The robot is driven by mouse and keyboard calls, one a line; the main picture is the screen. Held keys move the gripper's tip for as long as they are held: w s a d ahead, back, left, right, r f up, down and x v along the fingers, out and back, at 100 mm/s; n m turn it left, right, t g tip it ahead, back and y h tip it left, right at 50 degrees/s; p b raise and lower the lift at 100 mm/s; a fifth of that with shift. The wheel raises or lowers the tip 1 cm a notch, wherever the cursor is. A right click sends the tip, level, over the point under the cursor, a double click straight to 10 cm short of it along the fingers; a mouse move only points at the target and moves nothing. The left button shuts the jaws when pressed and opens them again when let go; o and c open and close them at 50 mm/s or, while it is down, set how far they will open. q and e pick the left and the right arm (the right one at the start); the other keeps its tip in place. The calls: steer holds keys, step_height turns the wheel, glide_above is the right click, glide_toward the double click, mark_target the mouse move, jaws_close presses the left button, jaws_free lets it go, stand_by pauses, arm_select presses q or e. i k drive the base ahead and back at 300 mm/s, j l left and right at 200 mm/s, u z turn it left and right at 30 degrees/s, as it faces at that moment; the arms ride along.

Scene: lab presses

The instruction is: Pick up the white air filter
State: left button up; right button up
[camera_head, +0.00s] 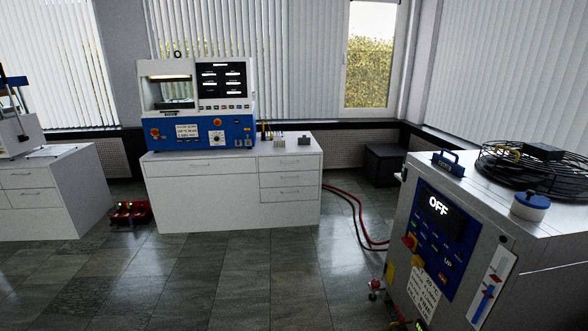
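A small round white canister with a blue top (530,206) stands upright on the white machine at the right. It may be the white air filter, but I cannot tell for sure. No other thing in view is plainly an air filter. Neither of my grippers is in view.
A white cabinet (225,200) bears a blue-and-white press (200,100). Red and black hoses (352,205) cross the floor. The middle floor is clear.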

mark_target(278, 142)
steer(key=i+l, duration=0.1)
steer(key=i, duration=2.9)
steer(key=j+u, duration=0.05)
steer(key=j, duration=0.05)
